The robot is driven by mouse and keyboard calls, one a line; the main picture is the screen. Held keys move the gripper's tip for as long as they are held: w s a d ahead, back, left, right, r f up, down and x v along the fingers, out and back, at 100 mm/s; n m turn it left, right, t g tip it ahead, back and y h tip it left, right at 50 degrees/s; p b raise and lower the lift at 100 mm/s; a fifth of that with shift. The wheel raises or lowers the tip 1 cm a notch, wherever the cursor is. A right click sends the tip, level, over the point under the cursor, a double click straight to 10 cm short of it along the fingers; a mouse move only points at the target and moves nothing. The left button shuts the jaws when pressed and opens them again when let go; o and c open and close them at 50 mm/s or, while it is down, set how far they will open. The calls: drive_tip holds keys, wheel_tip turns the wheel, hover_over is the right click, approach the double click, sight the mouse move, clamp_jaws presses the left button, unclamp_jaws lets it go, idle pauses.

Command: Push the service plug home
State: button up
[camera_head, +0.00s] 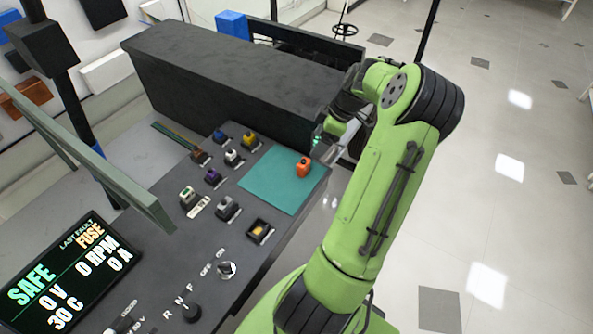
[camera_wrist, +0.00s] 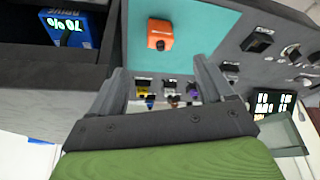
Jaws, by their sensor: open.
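An orange block, which looks like the service plug (camera_head: 303,168), stands on the teal mat (camera_head: 262,190) on the dark console. In the wrist view the orange plug (camera_wrist: 160,34) lies beyond my fingertips, roughly centred between them and apart from them. My gripper (camera_head: 328,142) is near the plug, just above and to its right in the head view; the arm partly hides it. In the wrist view my gripper (camera_wrist: 160,72) is open with nothing between its fingers. A dark socket with a yellowish inside (camera_head: 260,230) sits on the console in front of the mat and looks empty.
Several coloured fuse-like modules (camera_head: 233,157) stand left of the mat. A long dark box (camera_head: 225,85) rises behind the console. A knob (camera_head: 226,270) and a screen reading SAFE (camera_head: 68,275) are in front. A blue unit reading 70% (camera_wrist: 70,28) shows in the wrist view.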

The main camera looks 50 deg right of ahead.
sight(305, 159)
drive_tip(key=b+x, duration=0.1)
drive_tip(key=x, duration=0.9)
drive_tip(key=shift+w+a+f+b, duration=0.1)
drive_tip(key=shift+w+f+b, duration=0.15)
drive_tip(key=shift+f+b, duration=0.05)
drive_tip(key=c, duration=1.1)
wheel_tip(305, 159, up, 10)
drive_tip(key=shift+r+p, duration=0.1)
drive_tip(key=shift+p, duration=0.85)
